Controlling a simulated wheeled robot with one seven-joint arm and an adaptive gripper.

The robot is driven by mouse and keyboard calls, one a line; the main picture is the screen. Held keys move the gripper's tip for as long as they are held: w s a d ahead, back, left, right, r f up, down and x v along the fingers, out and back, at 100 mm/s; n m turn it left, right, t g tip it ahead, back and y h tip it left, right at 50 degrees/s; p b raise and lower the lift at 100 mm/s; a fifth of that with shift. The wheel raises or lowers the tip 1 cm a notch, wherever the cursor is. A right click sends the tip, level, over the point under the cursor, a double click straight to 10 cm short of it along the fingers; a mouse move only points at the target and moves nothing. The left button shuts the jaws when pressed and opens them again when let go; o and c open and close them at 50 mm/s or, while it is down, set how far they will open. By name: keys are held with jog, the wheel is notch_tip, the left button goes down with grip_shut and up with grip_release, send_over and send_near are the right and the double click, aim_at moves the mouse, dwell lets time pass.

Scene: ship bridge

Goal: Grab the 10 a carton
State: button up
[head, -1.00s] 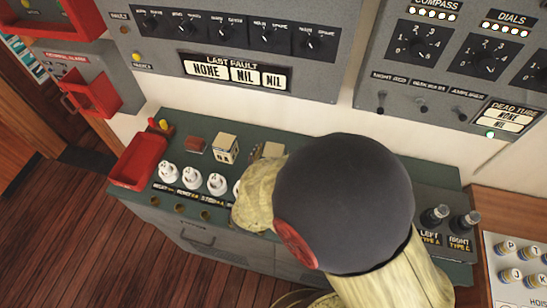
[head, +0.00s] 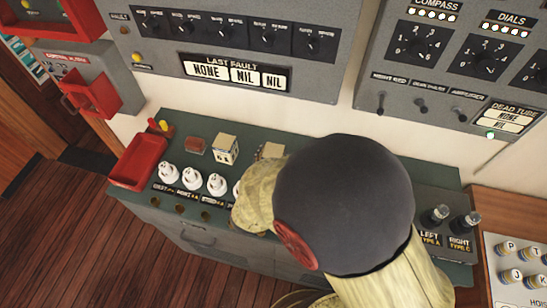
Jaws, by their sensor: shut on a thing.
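A small cream carton (head: 226,149) with dark lettering stands on the green-topped bench. Its lettering is too small to read surely. A second tan carton (head: 271,150) stands to its right, and my arm hides part of it. My arm, with its large dark round joint and khaki cover, reaches over the middle of the bench. My gripper is hidden behind the arm, so its fingers and anything between them do not show.
White numbered fuses (head: 192,179) stand in a row along the bench (head: 180,122) front. A red tray (head: 137,162) and a reddish-brown block (head: 196,145) are at the left. Two black fuses (head: 447,222) are at the right. Grey panels rise behind.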

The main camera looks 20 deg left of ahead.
aim_at(273, 151)
jog(key=shift+r, duration=0.1)
jog(key=shift+r, duration=0.45)
notch_tip(273, 151, up, 2)
jog(key=shift+r+p, duration=0.15)
jog(key=shift+p, duration=0.4)
jog(key=s+d+r+p, duration=0.4)
jog(key=s+d+r, duration=0.5)
jog(key=s, duration=0.1)
jog(key=shift+s+r+p, duration=0.3)
jog(key=shift+s+r, duration=0.05)
jog(key=shift+s, duration=0.05)
